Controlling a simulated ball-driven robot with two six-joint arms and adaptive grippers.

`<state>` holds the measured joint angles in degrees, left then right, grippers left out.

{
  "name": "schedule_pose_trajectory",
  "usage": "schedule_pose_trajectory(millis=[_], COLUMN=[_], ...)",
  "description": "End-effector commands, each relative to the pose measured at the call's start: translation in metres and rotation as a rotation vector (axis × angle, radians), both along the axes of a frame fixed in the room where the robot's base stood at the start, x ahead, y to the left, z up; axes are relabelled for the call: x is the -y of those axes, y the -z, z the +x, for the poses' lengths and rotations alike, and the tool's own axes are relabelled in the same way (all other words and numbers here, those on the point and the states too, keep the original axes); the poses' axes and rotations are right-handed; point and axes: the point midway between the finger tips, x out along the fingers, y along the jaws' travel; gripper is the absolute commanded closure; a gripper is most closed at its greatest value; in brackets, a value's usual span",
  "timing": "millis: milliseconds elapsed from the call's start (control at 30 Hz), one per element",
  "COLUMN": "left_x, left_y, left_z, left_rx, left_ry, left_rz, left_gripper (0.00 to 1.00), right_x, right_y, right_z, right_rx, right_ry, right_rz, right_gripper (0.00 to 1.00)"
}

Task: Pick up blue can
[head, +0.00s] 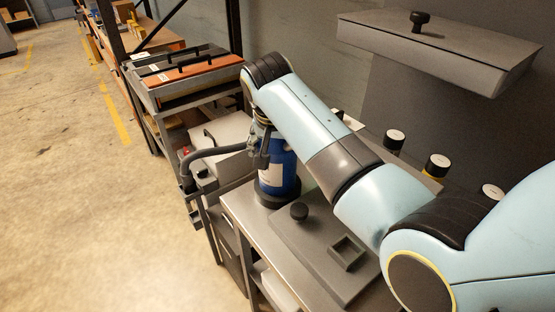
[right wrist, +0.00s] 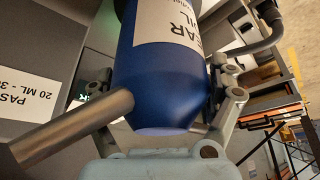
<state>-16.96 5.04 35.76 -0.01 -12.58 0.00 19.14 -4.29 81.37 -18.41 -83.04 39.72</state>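The blue can (head: 283,174) with a white label stands upright on a dark round base at the near table's left end. It fills the middle of the right wrist view (right wrist: 160,85). My right gripper (head: 262,146) is at the can's upper left side, partly hidden by my arm. In the right wrist view its fingers lie on either side of the can, very close to its wall. Whether both fingers press on it I cannot tell. My left gripper is not in view.
A grey plate with a round knob (head: 299,211) and a square recess lies right of the can. A grey bent pipe (head: 213,152) is left of it. Several dark, white-topped containers (head: 394,141) stand behind my arm. An orange-topped tray (head: 190,72) sits on a far cart.

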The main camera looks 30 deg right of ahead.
Motion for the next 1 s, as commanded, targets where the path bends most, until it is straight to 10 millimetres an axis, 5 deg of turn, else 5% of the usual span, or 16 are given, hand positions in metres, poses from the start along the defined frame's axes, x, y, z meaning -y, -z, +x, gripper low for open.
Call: schedule_pose_trajectory(millis=[300,667,1000], left_x=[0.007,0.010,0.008], left_y=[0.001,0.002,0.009], left_z=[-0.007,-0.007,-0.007], left_rx=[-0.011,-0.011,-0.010], left_ry=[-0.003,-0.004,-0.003], left_rz=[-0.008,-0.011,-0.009], left_gripper=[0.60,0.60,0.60], right_x=[0.001,0.001,0.001], right_y=[0.002,-0.005,-0.064], right_z=[-0.001,0.001,0.002], right_rx=[-0.004,0.003,0.008], right_ry=[0.001,0.000,0.001], right_rz=[-0.002,-0.003,-0.002], right_gripper=[0.72,0.72,0.72])
